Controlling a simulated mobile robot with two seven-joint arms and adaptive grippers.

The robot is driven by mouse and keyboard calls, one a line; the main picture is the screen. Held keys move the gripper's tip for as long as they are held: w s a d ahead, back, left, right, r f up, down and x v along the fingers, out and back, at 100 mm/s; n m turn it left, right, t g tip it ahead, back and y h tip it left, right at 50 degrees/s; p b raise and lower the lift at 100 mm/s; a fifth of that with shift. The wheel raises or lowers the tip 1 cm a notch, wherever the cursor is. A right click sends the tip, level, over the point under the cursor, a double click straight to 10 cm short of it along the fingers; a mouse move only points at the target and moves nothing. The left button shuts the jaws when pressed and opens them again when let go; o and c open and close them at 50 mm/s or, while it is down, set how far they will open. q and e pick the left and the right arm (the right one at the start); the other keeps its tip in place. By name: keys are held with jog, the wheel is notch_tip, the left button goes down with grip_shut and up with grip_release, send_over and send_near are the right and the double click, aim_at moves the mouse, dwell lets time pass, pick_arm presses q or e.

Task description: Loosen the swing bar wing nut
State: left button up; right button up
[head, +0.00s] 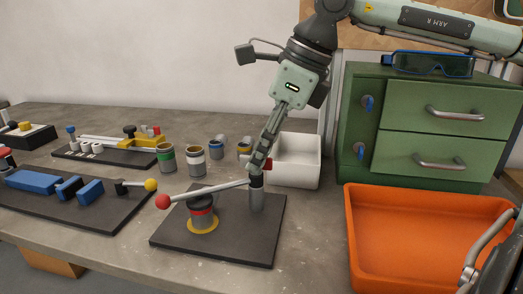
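The swing bar (208,192) is a pale rod with a red ball at its left end. My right gripper (259,165) points down at the post's top, fingers seen edge-on and close together. A small red piece (268,164) shows beside the fingertips; I cannot tell if it is the wing nut. The fingers hide the post's top, so whether they grip anything is unclear.
A white bin (295,170) stands just behind the post. An orange tray (430,245) and green drawer cabinet (440,135) are at right. Loose cans (195,160) stand behind the plate. Another dark fixture with blue blocks (60,190) is at left.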

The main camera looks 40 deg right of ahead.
grip_shut()
